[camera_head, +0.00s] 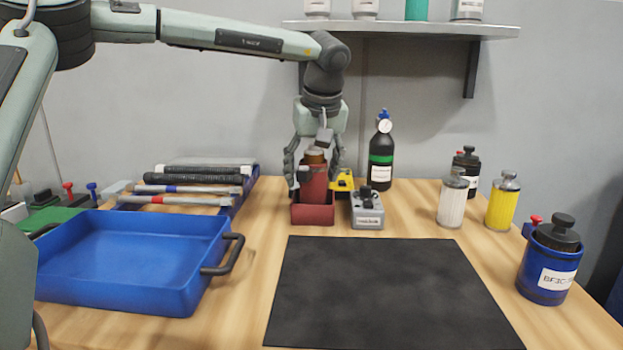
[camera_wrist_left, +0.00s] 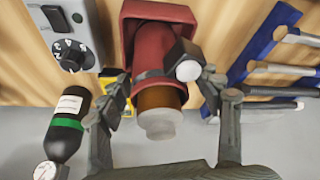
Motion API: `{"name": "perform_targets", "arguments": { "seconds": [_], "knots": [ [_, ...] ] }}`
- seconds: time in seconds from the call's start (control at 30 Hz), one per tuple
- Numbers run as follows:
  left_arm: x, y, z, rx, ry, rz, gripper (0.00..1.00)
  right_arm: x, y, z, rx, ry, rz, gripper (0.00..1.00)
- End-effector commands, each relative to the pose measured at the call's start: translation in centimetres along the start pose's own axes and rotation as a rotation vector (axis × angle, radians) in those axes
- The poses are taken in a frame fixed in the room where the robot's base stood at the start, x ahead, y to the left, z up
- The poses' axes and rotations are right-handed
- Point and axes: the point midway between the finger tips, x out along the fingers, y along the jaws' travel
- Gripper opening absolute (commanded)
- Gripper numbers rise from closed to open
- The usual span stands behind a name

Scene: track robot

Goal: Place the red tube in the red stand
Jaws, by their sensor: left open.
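The red tube (camera_head: 314,184), with a brown neck and a pale cap, stands upright in the red stand (camera_head: 312,214) on the wooden table. In the left wrist view, the tube (camera_wrist_left: 160,62) comes out of the square opening of the stand (camera_wrist_left: 128,35). A dark side fitting with a round pale end sits on the tube's side. My left gripper (camera_head: 314,178) reaches down from above with its fingers apart, one on each side of the tube. It also shows open around the tube in the left wrist view (camera_wrist_left: 168,88). The tube's lower end is hidden inside the stand. My right gripper is not in view.
A grey device with a dial (camera_head: 367,209) and a yellow item (camera_head: 343,182) stand close to the stand. A black bottle (camera_head: 381,160) stands behind. A blue tray (camera_head: 130,255) is at left, a black mat (camera_head: 385,290) in front. A shelf (camera_head: 410,29) hangs above.

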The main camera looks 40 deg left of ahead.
Motion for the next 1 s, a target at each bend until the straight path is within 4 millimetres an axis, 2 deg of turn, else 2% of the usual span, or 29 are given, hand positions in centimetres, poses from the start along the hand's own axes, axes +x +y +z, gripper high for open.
{"name": "perform_targets", "arguments": {
  "seconds": [0.03, 0.2, 0.43, 0.6, 1.0],
  "knots": [
    [-1.2, 0.1, -0.1, 0.000, 0.004, 0.003, 0.65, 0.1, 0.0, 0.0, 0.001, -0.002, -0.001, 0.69],
    [-5.1, 0.1, -0.1, -0.001, 0.005, 0.004, 0.65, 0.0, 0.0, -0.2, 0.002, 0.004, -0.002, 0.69],
    [-9.0, 0.0, 0.0, 0.000, 0.002, 0.001, 0.65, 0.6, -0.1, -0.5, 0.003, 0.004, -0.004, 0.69],
    [-10.2, 0.0, 0.0, 0.000, 0.001, 0.000, 0.65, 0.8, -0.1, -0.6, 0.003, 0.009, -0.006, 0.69],
    [-10.3, 0.0, 0.0, 0.000, 0.000, 0.000, 0.65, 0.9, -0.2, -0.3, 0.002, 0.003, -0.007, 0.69]
  ]
}}
